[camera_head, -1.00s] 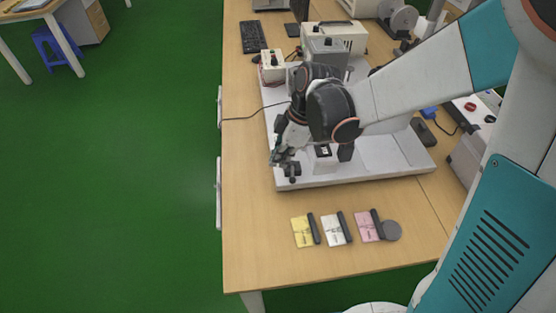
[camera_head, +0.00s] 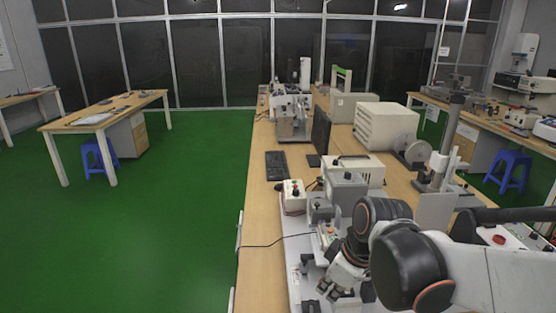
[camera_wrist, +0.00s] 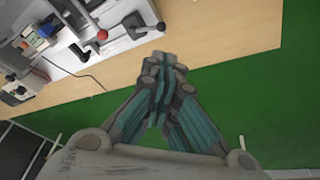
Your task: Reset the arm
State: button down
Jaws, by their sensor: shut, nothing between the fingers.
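My arm reaches in from the lower right in the head view. My gripper (camera_head: 333,288) hangs at its end, over the near part of the white machine base on the wooden bench. The wrist view shows the gripper's fingers (camera_wrist: 164,62) together and empty, above the bench edge and the green floor. The machine's white base also shows at the upper left of the wrist view (camera_wrist: 70,62), apart from the fingers. Part of the base is hidden behind my arm in the head view.
On the bench (camera_head: 259,220) stand a control box (camera_head: 292,196), a keyboard (camera_head: 277,165), a monitor (camera_head: 321,132) and a cream-coloured box (camera_head: 386,127). A cable runs off the bench's left edge. The green floor (camera_head: 170,215) on the left is open. A blue stool (camera_head: 97,155) stands under another table.

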jog(key=s+d+r+m+t+h, duration=0.2)
jog(key=s+d+r+m+t, duration=0.2)
jog(key=s+d+m, duration=0.4)
jog(key=shift+s+d+r+m, duration=0.35)
jog(key=shift+s+r+m, duration=0.5)
jog(key=shift+m, duration=0.45)
